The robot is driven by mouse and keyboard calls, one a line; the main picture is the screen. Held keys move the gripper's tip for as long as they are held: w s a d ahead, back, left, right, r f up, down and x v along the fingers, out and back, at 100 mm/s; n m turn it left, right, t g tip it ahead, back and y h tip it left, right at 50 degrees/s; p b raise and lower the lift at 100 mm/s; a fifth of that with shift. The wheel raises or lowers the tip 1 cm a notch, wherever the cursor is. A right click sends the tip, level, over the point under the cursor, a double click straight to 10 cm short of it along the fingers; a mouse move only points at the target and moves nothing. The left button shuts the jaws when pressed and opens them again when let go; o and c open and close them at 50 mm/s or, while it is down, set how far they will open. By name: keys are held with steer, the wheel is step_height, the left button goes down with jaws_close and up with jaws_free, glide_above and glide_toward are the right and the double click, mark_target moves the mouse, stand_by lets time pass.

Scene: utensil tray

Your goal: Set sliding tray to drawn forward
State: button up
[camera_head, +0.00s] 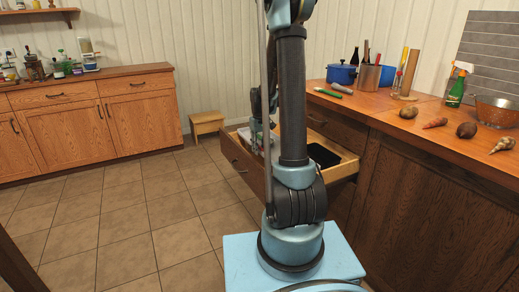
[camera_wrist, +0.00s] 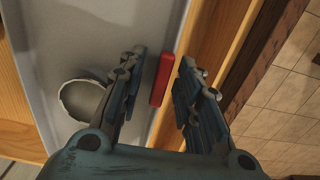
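The sliding tray (camera_wrist: 100,30) is a pale grey, shallow tray inside a wooden drawer. In the wrist view it fills the left and upper middle, with a round whitish cup-like thing (camera_wrist: 85,100) in it. A red block (camera_wrist: 162,80), perhaps a grip, stands at the tray's right edge beside the drawer's wooden wall. My gripper (camera_wrist: 160,92) is open, its two fingers on either side of the red block with gaps showing. I cannot tell how deep the fingertips reach. In the head view the drawer (camera_head: 241,162) stands pulled out, and my arm hides much of the tray and gripper.
A black item (camera_head: 322,155) lies in the drawer's right part. The counter (camera_head: 385,107) above holds a blue pot (camera_head: 341,74), a spray bottle (camera_head: 457,90) and several small objects. A stool (camera_head: 206,121) stands by the back wall. The tiled floor to the left is clear.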

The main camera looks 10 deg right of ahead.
jaws_close()
steer(key=shift+a, duration=0.1)
steer(key=shift+s+a, duration=0.3)
steer(key=shift+a, duration=0.6)
jaws_free()
